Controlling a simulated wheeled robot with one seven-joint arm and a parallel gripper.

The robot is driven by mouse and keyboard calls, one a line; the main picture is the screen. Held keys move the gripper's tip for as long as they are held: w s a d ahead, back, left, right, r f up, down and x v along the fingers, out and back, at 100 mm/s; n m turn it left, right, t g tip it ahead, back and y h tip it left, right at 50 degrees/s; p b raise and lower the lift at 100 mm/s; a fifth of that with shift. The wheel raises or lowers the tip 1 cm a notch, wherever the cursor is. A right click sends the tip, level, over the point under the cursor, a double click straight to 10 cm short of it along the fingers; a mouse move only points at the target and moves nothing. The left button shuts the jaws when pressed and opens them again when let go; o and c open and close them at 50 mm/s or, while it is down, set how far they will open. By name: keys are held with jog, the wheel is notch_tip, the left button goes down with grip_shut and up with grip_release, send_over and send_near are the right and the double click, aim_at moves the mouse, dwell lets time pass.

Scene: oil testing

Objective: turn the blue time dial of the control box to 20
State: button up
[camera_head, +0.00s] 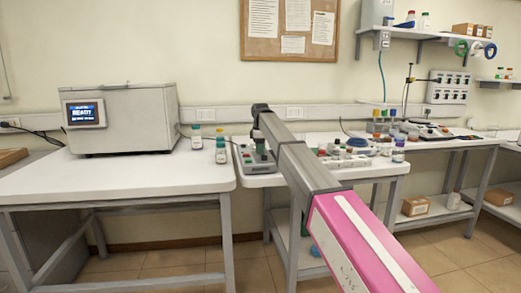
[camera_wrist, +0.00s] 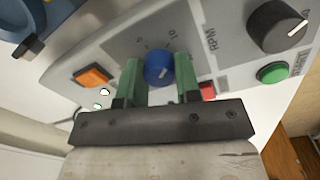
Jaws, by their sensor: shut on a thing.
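The blue time dial (camera_wrist: 158,68) is on the grey panel of the control box (camera_wrist: 120,45) in the wrist view. Printed marks, one reading 10, show just above it, and a pale pointer line is on its face. My gripper (camera_wrist: 160,75) has its two green fingers on either side of the dial, shut on it. In the head view my arm reaches to the control box (camera_head: 243,160) on the middle table, and my gripper hides much of the box. The dial itself cannot be made out there.
Around the dial are an orange switch (camera_wrist: 93,76), a red button (camera_wrist: 207,91), a green button (camera_wrist: 272,72) and a large black RPM knob (camera_wrist: 277,25). Capped bottles (camera_head: 221,150) stand left of the control box, beside a grey machine (camera_head: 130,118). Racks and vials lie to the right.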

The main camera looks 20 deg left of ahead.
jog(key=shift+m, duration=0.3)
jog(key=m, duration=0.5)
jog(key=shift+m, duration=0.3)
jog(key=m, duration=0.5)
dwell(0.3)
jog(key=o, duration=0.9)
jog(key=shift+o, duration=0.2)
notch_tip(320, 180, up, 11)
jog(key=shift+a, duration=0.2)
jog(key=shift+f, duration=0.1)
